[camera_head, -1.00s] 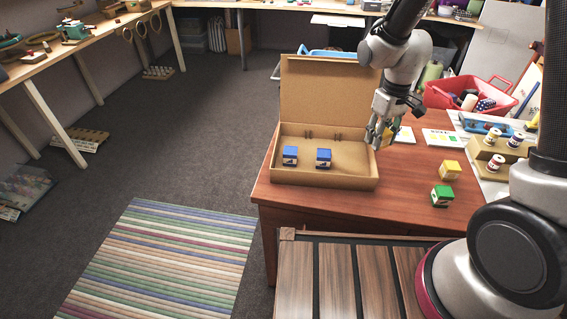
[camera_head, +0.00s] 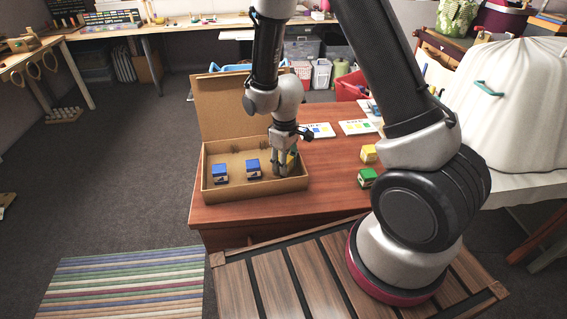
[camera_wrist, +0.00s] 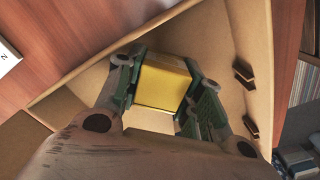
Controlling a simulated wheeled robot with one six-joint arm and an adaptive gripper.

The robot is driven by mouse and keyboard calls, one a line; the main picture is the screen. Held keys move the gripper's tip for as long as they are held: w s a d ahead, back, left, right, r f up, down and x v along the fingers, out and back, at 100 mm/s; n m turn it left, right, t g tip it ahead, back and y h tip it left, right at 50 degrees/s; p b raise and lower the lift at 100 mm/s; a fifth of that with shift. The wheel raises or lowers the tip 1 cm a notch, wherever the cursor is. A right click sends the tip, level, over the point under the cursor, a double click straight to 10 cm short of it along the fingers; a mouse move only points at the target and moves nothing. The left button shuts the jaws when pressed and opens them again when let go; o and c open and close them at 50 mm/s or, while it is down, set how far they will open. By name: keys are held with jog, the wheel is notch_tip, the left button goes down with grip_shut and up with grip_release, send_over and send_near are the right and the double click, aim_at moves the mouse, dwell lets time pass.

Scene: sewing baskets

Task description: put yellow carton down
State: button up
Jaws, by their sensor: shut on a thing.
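My gripper (camera_head: 284,170) is shut on a yellow carton (camera_wrist: 165,86), with a finger on each side of it in the wrist view. In the head view the gripper reaches down into the right part of the open cardboard box (camera_head: 262,194), and the fingers mostly hide the carton. I cannot tell whether the carton touches the box floor. Two blue cartons stand in the box to the left, one at the far left (camera_head: 219,174) and one nearer the gripper (camera_head: 252,169).
Another yellow carton (camera_head: 369,154) and a green carton (camera_head: 367,178) stand on the table (camera_head: 330,160) right of the box. White cards (camera_head: 357,127) lie behind them. The box lid (camera_head: 222,107) stands raised at the back.

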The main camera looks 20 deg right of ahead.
jog(key=shift+f, duration=0.15)
jog(key=o, duration=0.7)
jog(key=shift+o, duration=0.2)
notch_tip(320, 180, up, 12)
jog(key=r, duration=0.1)
jog(key=s+d+r+m+t, duration=0.1)
jog(key=s+d+r+m, duration=0.1)
jog(key=s+d+r, duration=0.4)
jog(key=s+d+r+m+t, duration=0.1)
jog(key=s+d+r+m, duration=0.15)
jog(key=r, duration=0.65)
jog(key=s+d+r+m+t, duration=0.1)
jog(key=s+d+r, duration=0.2)
jog(key=s, duration=0.3)
jog(key=s+d+r+m+t, duration=0.1)
jog(key=s+d+r+m, duration=0.1)
jog(key=s, duration=0.4)
jog(key=shift+s+d+r, duration=0.4)
jog(key=shift+d+r, duration=0.3)
jog(key=shift+d, duration=0.05)
